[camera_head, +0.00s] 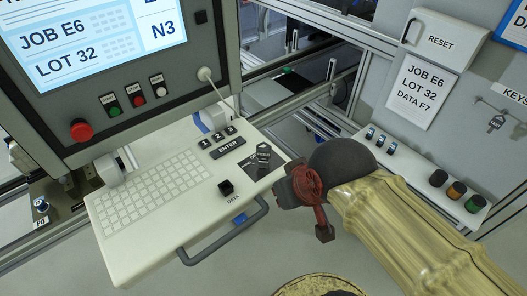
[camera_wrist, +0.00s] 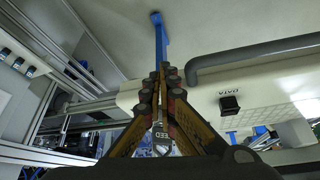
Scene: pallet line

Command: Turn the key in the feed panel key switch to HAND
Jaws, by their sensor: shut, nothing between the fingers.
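A key with a tag lies on the console shelf, at its right corner by a dark label plate (camera_head: 247,178). My gripper (camera_head: 325,232) is just right of the shelf's handle end in the head view. A key switch (camera_head: 40,205) shows at far left; I cannot read which is the feed switch.
A display stands upper left with an emergency stop (camera_head: 81,130). Hanging keys (camera_head: 497,122) are at far right.

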